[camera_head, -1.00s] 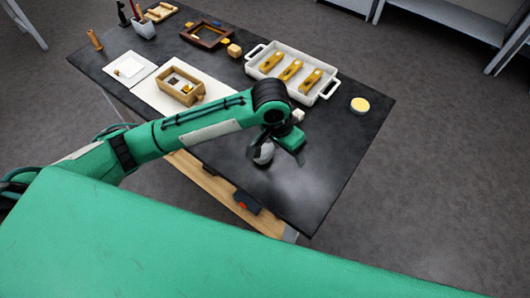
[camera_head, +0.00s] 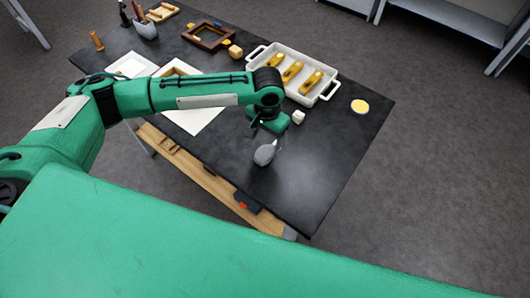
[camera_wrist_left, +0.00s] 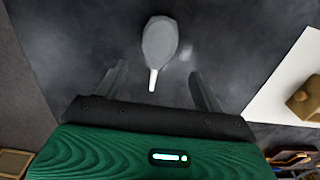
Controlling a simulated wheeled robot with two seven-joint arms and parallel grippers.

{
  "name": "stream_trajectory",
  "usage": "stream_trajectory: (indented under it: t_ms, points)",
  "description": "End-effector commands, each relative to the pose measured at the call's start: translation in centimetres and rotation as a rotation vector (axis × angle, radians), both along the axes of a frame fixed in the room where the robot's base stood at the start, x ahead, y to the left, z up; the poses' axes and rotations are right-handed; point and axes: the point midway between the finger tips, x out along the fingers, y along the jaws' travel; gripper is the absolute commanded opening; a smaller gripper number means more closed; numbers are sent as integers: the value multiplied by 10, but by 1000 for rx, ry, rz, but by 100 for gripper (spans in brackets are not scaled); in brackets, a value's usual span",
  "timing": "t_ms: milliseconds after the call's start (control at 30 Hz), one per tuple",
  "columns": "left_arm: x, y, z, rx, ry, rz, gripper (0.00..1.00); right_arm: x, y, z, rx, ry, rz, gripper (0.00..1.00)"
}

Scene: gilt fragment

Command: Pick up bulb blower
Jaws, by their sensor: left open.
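The bulb blower (camera_head: 265,154) is a grey bulb with a pale nozzle. It rests on the black tabletop near the front edge. In the left wrist view the bulb blower (camera_wrist_left: 159,42) lies beyond the fingertips, with its white nozzle pointing back between them. My left gripper (camera_head: 264,128) is beside the nozzle end in the head view. In the left wrist view my left gripper (camera_wrist_left: 157,82) is open with its two dark fingers apart and nothing held. My right gripper is not in view.
A white tray (camera_head: 326,93) with several yellow-brown pieces stands behind the gripper. A small white block (camera_head: 298,117) sits close by, and a yellow round disc (camera_head: 360,106) lies to the right. The black table (camera_head: 318,160) is clear right of the blower.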

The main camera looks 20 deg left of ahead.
Motion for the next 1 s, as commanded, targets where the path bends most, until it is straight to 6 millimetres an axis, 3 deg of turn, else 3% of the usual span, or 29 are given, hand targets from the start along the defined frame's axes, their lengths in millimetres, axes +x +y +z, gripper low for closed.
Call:
stream_trajectory:
  t_ms: [267, 533, 833, 1000]
  points:
    - [-2, -1, -20, 1, 0, -2, 70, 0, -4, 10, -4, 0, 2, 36]
    - [-5, -2, -59, 1, 1, -1, 70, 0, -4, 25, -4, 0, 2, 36]
    - [-5, -2, -66, 0, -1, -2, 70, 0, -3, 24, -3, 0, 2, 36]
    - [-5, -2, -66, 0, -1, -2, 38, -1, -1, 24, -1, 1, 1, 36]
